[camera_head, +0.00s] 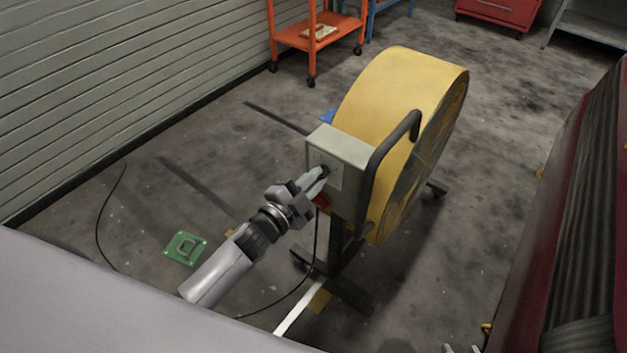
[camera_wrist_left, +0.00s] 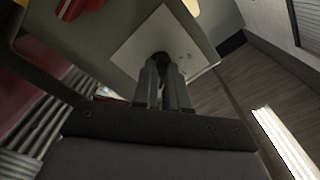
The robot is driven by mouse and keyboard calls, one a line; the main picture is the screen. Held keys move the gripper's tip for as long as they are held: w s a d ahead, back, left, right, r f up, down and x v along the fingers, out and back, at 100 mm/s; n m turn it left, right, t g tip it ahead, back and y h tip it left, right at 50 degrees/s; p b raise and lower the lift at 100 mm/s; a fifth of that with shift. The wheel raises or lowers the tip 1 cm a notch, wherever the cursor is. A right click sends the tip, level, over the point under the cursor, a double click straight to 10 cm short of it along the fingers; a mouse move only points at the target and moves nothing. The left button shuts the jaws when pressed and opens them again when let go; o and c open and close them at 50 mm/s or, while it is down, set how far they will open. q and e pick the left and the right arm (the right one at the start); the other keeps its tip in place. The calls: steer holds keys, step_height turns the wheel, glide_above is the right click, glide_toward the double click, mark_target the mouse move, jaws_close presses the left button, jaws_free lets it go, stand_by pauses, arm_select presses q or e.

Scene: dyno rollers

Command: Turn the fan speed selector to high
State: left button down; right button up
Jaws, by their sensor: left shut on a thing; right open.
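The yellow drum fan (camera_head: 395,95) stands on a wheeled base, with a grey control box (camera_head: 352,150) on its near side. The fan speed selector (camera_wrist_left: 162,58) is a small dark knob on a pale plate (camera_wrist_left: 130,48) on the box face. My left gripper (camera_head: 322,172) is shut on the knob. In the left wrist view both fingers (camera_wrist_left: 162,75) sit around it and hide most of it, so its setting cannot be read. A red part (camera_head: 322,201) is below the plate. My right gripper (camera_head: 461,348) barely shows at the bottom edge, open.
A black handle (camera_head: 395,140) curves beside the box. A cable (camera_head: 290,295) runs over the floor, where a green square piece (camera_head: 185,248) lies. A red vehicle (camera_head: 585,220) is at the right. An orange cart (camera_head: 318,35) stands behind.

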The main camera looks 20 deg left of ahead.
arm_select(q)
steer(key=shift+m, duration=0.6)
steer(key=c, duration=1.2)
jaws_free()
steer(key=shift+o, duration=0.2)
steer(key=v, duration=0.7)
steer(key=shift+s, duration=0.15)
